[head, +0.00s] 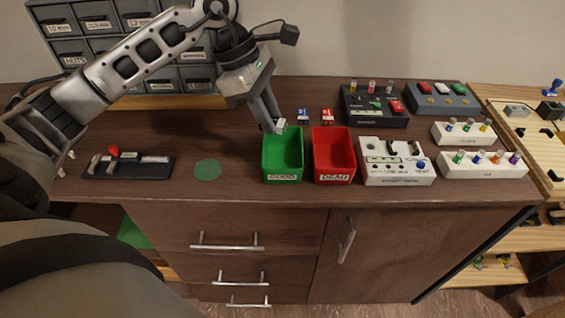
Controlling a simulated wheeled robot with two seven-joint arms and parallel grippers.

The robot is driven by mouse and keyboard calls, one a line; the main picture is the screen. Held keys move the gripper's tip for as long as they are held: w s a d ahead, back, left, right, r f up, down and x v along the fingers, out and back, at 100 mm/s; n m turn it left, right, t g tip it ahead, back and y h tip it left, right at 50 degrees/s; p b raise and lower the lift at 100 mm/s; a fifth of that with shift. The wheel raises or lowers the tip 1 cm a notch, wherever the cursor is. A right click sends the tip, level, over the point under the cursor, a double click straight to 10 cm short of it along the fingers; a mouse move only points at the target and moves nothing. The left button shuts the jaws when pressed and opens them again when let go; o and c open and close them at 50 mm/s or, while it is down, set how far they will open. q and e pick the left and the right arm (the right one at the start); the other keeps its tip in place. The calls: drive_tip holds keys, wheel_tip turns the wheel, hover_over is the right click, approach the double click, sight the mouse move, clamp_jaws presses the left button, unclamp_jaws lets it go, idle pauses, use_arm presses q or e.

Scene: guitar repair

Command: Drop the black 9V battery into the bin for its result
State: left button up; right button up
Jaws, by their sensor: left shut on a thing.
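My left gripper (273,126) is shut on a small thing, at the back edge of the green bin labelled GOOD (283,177). A pale bit of the held thing (281,124) shows by the fingertips; the fingers hide most of it. I take it for the black 9V battery, though its colour is unclear and no other black one shows. The red bin labelled DEAD (334,178) stands just right of the green bin. Both bins look empty from here. A white tester box (397,162) with a blue button stands right of them. My right gripper is not in view.
Blue (303,115) and red (327,116) small blocks, perhaps batteries, lie behind the bins. A black box (374,105) and white holders (483,165) stand right. A green disc (207,170) and black fixture (127,166) are left. Drawers (98,50) stand behind my arm.

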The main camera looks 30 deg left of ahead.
use_arm(q)
drive_tip(key=shift+f, duration=0.1)
drive_tip(key=o, duration=1)
drive_tip(key=shift+o, duration=0.2)
drive_tip(key=v, duration=1.6)
drive_tip(key=shift+d, duration=0.1)
drive_tip(key=shift+s, duration=0.1)
